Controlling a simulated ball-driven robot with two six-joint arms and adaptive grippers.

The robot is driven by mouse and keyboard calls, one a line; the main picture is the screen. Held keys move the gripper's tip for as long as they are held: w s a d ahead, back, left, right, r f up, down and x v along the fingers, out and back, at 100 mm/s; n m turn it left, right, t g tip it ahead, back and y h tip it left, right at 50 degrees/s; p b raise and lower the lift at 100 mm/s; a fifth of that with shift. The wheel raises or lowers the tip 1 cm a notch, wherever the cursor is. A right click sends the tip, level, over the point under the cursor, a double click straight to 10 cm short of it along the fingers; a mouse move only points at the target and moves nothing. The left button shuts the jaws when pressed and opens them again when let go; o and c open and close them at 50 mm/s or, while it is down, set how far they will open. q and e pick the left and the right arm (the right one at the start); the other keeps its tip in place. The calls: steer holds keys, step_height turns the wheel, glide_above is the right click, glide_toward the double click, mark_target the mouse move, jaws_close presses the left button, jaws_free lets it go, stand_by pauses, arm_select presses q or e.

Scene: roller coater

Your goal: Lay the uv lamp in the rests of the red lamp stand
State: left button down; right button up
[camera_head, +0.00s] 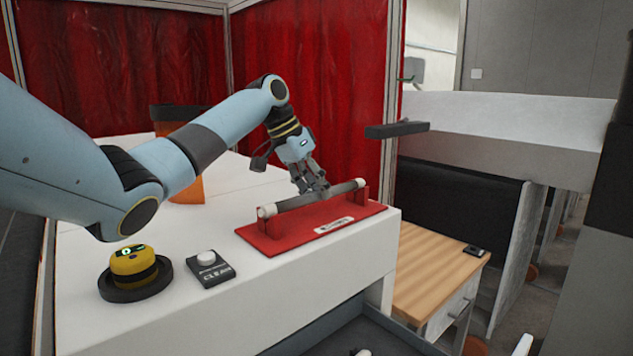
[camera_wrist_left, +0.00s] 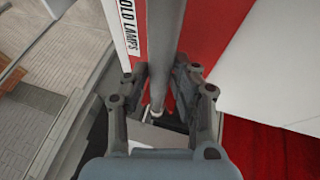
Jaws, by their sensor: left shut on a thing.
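The uv lamp (camera_head: 297,203) is a grey tube with pale end caps. It lies lengthwise along the red lamp stand (camera_head: 290,243), level with the two upright rests near its ends. I cannot tell whether it touches the bottoms of the rests. My left gripper (camera_head: 318,190) reaches down from above and is shut on the lamp, right of its middle. My right gripper is not in view.
The stand sits near the right edge of a white counter (camera_head: 215,300). A black-and-yellow round button (camera_head: 133,263) and a black box with a white knob (camera_head: 208,262) are to its left. An orange object (camera_head: 187,185) stands behind my arm. A wooden-topped cabinet (camera_head: 430,270) is lower right.

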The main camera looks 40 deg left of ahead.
arm_select(q)
steer(key=shift+f, duration=0.1)
steer(key=c, duration=1)
jaws_free()
steer(key=v, duration=1.2)
step_height(320, 180, up, 10)
steer(key=shift+p, duration=0.3)
steer(key=shift+f, duration=0.2)
stand_by(0.3)
